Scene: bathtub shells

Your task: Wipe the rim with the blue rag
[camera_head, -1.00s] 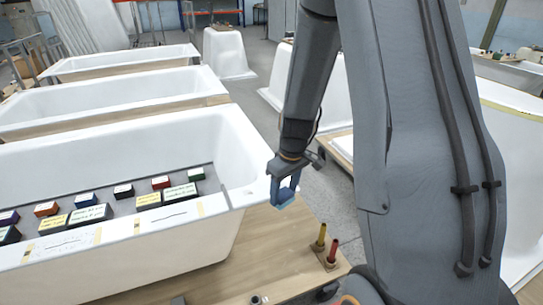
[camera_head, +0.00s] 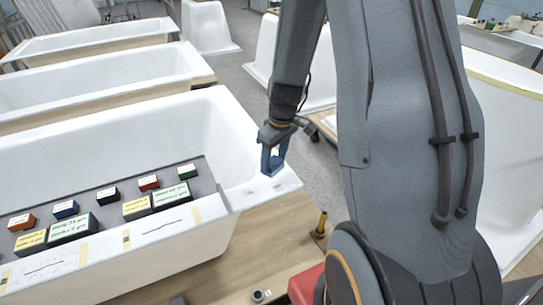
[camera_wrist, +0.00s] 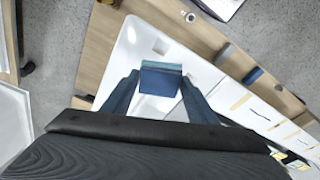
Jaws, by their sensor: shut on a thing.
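My gripper (camera_head: 273,160) is shut on the blue rag (camera_head: 272,168), a small blue block-like pad, and hangs at the right end of the nearest white bathtub. In the wrist view the rag (camera_wrist: 161,80) sits between the two dark blue fingers of my gripper (camera_wrist: 160,88), over the white rim (camera_wrist: 125,62).
A grey board (camera_head: 120,212) across the tub carries several coloured labelled blocks. More tubs (camera_head: 110,85) stand behind.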

